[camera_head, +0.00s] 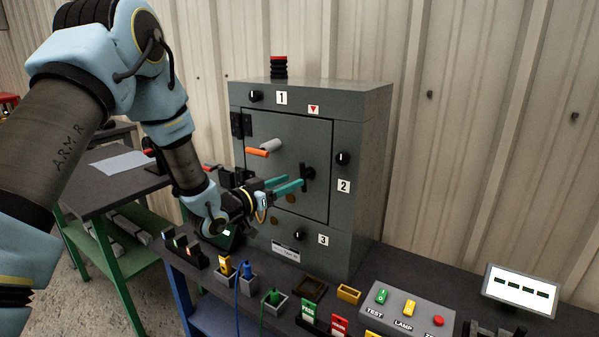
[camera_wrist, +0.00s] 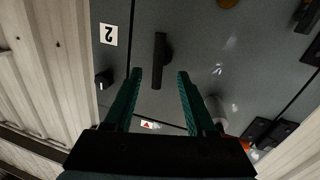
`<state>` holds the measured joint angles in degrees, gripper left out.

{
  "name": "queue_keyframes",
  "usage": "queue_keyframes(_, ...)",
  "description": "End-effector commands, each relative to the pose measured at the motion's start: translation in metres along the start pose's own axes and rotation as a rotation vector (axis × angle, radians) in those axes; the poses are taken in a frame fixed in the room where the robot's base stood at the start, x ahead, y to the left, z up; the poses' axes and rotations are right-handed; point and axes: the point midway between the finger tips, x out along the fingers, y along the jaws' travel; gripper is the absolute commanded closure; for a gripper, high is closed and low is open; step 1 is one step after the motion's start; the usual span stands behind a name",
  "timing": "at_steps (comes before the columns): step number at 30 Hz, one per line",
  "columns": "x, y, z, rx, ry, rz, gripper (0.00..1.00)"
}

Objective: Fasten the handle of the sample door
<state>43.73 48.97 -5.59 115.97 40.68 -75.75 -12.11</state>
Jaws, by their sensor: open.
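The grey enclosure (camera_head: 362,150) stands on the dark bench with its sample door (camera_head: 285,130) flush in the front face. The door's black bar handle (camera_head: 304,172) is near the door's right edge and stands roughly upright. In the wrist view the handle (camera_wrist: 158,65) lies lengthwise between the two teal fingers, with a gap on both sides. My gripper (camera_head: 300,184) is open in front of the handle, and its fingertips also show in the wrist view (camera_wrist: 160,76). I cannot tell how far the tips are from the door face.
An orange-and-grey cylinder (camera_head: 264,148) sticks out from the door, left of the handle. Black knobs 1 (camera_head: 255,96), 2 (camera_head: 343,158) and 3 (camera_head: 299,234) surround the door. Coloured plugs, a button box (camera_head: 405,310) and a small display (camera_head: 520,290) occupy the bench front.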

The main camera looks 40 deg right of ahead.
Motion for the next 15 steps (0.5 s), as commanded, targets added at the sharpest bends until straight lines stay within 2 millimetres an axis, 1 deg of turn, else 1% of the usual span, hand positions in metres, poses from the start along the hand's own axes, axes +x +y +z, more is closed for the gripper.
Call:
queue_keyframes(1,0.011,0.001,-0.003,0.0,0.0,0.002,0.44)
queue_keyframes(6,0.037,0.0,-0.002,-0.001,-0.001,0.0,0.44)
queue_keyframes(9,0.048,0.0,-0.002,0.0,0.0,0.0,0.44)
queue_keyframes(15,0.056,-0.001,0.0,0.0,-0.001,-0.002,0.44)
